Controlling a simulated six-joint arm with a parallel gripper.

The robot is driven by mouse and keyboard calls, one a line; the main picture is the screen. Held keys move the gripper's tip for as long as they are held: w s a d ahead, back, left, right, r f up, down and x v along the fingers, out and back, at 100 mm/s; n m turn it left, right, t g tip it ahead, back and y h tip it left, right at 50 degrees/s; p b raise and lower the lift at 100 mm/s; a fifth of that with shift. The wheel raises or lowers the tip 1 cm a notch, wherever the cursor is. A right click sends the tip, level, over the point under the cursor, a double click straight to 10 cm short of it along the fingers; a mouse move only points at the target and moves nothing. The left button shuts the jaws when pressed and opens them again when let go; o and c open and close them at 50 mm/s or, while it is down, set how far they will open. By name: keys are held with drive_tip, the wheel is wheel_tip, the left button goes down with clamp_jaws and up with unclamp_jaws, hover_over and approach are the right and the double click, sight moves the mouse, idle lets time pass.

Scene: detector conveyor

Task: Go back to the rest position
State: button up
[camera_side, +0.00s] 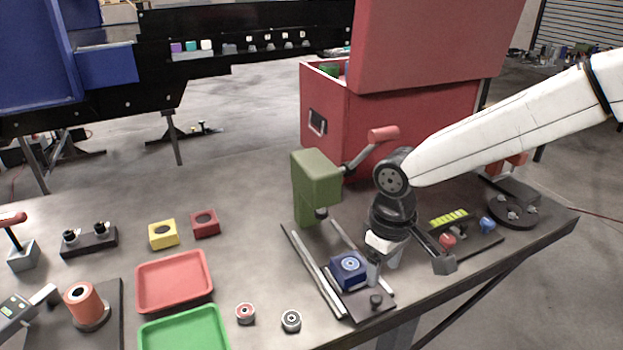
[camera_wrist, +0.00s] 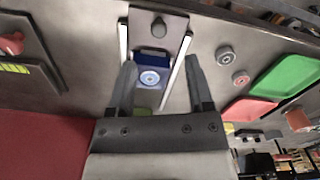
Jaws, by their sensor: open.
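My gripper (camera_side: 409,272) is open and empty over the right side of the bench, pointing down. In the side view it is just right of a blue block with a round silver insert (camera_side: 348,267), which sits on a sliding fixture (camera_side: 370,306) between two rails. In the wrist view, the blue block (camera_wrist: 149,77) shows between the spread fingers (camera_wrist: 162,64), with a gap on each side. A green press with a red-handled lever (camera_side: 317,180) stands behind the fixture. I cannot tell the exact height of the fingers above the bench.
A red toolbox (camera_side: 330,150) stands behind. Right of my gripper are a board with red and blue knobs (camera_side: 470,243) and a dark round plate (camera_side: 512,212). Red (camera_side: 174,254) and green (camera_side: 190,318) trays and two small rollers (camera_side: 245,313) lie left of the fixture.

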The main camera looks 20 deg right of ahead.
drive_tip(key=shift+d, duration=0.1)
drive_tip(key=s+d+f+m+t, duration=0.1)
drive_tip(key=s+d, duration=0.3)
drive_tip(key=d, duration=0.5)
drive_tip(key=s+d+f+m+t, duration=0.1)
drive_tip(key=s+d, duration=0.3)
drive_tip(key=d, duration=0.5)
drive_tip(key=shift+s+f+m+t, duration=0.3)
drive_tip(key=shift+f+m, duration=0.35)
drive_tip(key=shift+m, duration=0.15)
